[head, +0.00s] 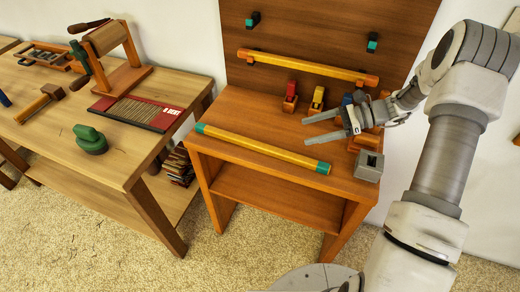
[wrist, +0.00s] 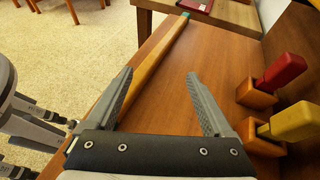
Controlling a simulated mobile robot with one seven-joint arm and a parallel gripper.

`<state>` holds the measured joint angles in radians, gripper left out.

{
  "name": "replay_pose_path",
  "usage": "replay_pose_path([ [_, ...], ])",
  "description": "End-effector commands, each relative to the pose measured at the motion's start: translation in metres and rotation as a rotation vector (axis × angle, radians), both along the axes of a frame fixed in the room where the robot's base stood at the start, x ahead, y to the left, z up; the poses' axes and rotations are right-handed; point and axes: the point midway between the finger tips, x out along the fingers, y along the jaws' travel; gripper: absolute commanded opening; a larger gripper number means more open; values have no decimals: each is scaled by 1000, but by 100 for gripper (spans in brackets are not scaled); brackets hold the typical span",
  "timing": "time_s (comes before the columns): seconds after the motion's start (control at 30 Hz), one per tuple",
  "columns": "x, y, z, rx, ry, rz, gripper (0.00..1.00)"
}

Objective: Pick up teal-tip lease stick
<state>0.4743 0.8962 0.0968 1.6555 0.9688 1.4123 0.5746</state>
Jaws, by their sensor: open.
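The teal-tip lease stick (head: 262,149) is a long yellow-orange bar with teal ends. It lies along the front of the small wooden table (head: 240,108). In the wrist view the stick (wrist: 157,57) runs away from me toward the top, its far teal tip showing, its near part partly behind my left finger. My gripper (head: 322,126) is open and empty above the tabletop, near the stick's right half and on its back side. In the wrist view the fingers (wrist: 160,85) are spread wide, with bare tabletop between them and the stick left of centre.
Another orange bar (head: 300,67) rests on pegs on the back panel. A red-handled tool (head: 290,97) and a yellow-handled tool (head: 317,101) stand in wooden blocks behind the stick. A grey block (head: 369,166) sits at the right edge. A workbench (head: 60,135) stands left.

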Motion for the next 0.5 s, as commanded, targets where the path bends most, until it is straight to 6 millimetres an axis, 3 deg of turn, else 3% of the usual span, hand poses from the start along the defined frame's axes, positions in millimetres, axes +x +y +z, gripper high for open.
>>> replay_pose_path([
  [0.3, -1, 66, -28, 0, 1, 4, 86],
  [0.5, -1, 89, -38, -2, -1, 3, 86],
])
